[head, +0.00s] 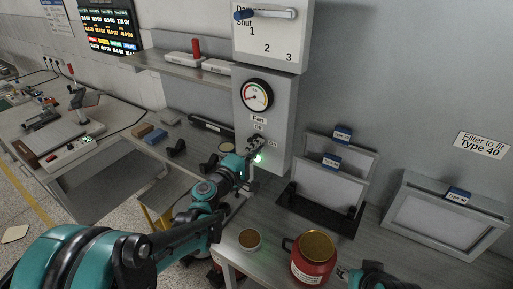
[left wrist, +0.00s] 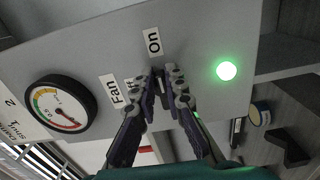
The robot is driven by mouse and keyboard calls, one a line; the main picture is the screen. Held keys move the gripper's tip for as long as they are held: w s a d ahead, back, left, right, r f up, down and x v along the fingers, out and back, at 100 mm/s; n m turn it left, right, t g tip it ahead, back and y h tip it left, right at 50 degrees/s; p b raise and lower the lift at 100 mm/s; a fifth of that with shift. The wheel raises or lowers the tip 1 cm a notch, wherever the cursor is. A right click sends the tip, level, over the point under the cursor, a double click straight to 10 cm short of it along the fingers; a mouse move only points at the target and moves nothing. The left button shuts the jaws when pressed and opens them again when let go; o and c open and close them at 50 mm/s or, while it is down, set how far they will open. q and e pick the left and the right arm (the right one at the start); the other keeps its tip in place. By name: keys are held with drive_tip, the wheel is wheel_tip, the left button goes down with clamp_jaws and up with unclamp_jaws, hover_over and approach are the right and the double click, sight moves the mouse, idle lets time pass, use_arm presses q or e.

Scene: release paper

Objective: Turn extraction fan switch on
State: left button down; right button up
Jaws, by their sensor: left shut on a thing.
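The fan panel (head: 280,100) is a grey box on the wall with a "Fan" label, "Off" and "On" labels and a round gauge (head: 257,95). My left gripper (head: 257,144) is at the panel beside the "On" label, its fingers shut on the fan switch. The switch itself is mostly hidden between the fingertips. In the left wrist view the fingers (left wrist: 161,74) meet right below the "On" label (left wrist: 153,41). A round indicator light (left wrist: 227,70) glows green; it also shows in the head view (head: 257,158). My right gripper (head: 343,272) is only partly visible at the bottom edge.
A numbered dial plate with a blue-tipped lever (head: 264,14) is above the panel. A red jar (head: 312,262) and a small round tin (head: 249,239) stand on the bench below. Framed filters (head: 335,185) stand in a black rack to the right, another filter (head: 445,215) further right.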

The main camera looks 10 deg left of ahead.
use_arm(q)
drive_tip(key=shift+w+a+r, duration=0.1)
drive_tip(key=shift+w+r, duration=0.05)
drive_tip(key=c, duration=1.6)
unclamp_jaws()
drive_tip(key=v, duration=1.1)
drive_tip(key=shift+s+a+f, duration=0.15)
drive_tip(key=shift+s+f, duration=0.1)
drive_tip(key=s+d+f+m+g+b, duration=0.55)
drive_tip(key=s+f+m, duration=0.3)
drive_tip(key=f, duration=0.35)
drive_tip(key=s+a+f+m+g+y+b, duration=0.1)
drive_tip(key=s+a+f+y, duration=0.1)
drive_tip(key=s, duration=0.1)
drive_tip(key=s+a+f+m+g+y+b, duration=0.1)
drive_tip(key=s+a+f+m+y, duration=0.1)
drive_tip(key=s+f, duration=0.1)
drive_tip(key=s+a+f+m+g+y+b, duration=0.1)
drive_tip(key=s+a+f+m+g+y, duration=0.1)
drive_tip(key=s, duration=0.3)
drive_tip(key=shift+s+a+f+y, duration=0.15)
drive_tip(key=shift+a+f+y, duration=0.3)
drive_tip(key=shift+f, duration=0.3)
